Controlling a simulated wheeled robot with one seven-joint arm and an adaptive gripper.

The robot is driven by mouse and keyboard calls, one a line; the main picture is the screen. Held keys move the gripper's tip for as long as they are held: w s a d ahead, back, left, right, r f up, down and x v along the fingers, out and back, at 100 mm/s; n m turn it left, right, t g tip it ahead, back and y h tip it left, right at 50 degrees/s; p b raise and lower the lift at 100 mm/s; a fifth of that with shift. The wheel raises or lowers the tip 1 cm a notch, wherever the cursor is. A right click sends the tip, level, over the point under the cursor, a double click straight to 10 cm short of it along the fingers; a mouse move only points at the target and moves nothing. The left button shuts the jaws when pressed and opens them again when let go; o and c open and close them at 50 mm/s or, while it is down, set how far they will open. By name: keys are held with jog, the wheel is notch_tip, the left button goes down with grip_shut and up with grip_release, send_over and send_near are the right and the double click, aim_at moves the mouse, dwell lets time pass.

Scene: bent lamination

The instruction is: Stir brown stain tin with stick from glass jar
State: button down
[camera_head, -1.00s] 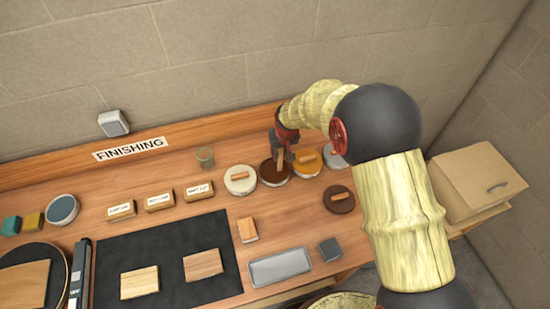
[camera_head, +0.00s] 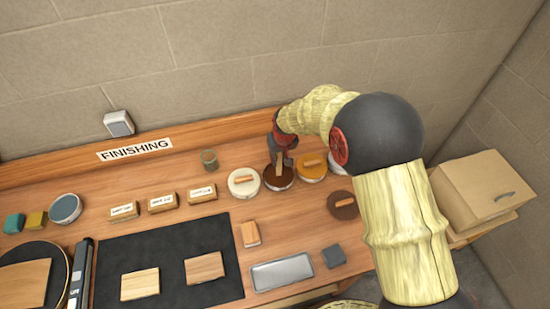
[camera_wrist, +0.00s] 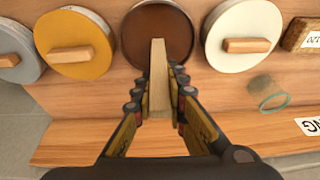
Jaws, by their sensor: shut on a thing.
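The open brown stain tin (camera_head: 279,178) stands in the row of round tins at the back of the bench. It is at the top middle of the wrist view (camera_wrist: 158,22). My gripper (camera_head: 283,150) is above and behind the tin, shut on a pale wooden stick (camera_wrist: 158,75). The stick's lower end reaches over the brown stain and appears to be in it. The exact depth of the tip cannot be told. The glass jar (camera_head: 209,160) stands left of the tins, with no stick visible in it; it also shows in the wrist view (camera_wrist: 273,97).
A white tin (camera_head: 243,182) is close on the left and an ochre tin (camera_head: 311,167) close on the right, both with wooden handles on top. A brown lid (camera_head: 343,205) lies in front right. A grey tray (camera_head: 281,271) and labelled blocks (camera_head: 161,202) lie nearer.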

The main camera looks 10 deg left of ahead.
dwell(0.3)
jog(key=shift+r+p, duration=0.95)
jog(key=shift+r, duration=1.1)
notch_tip(320, 180, up, 5)
jog(key=shift+f+p, duration=0.1)
jog(key=shift+p, duration=1.1)
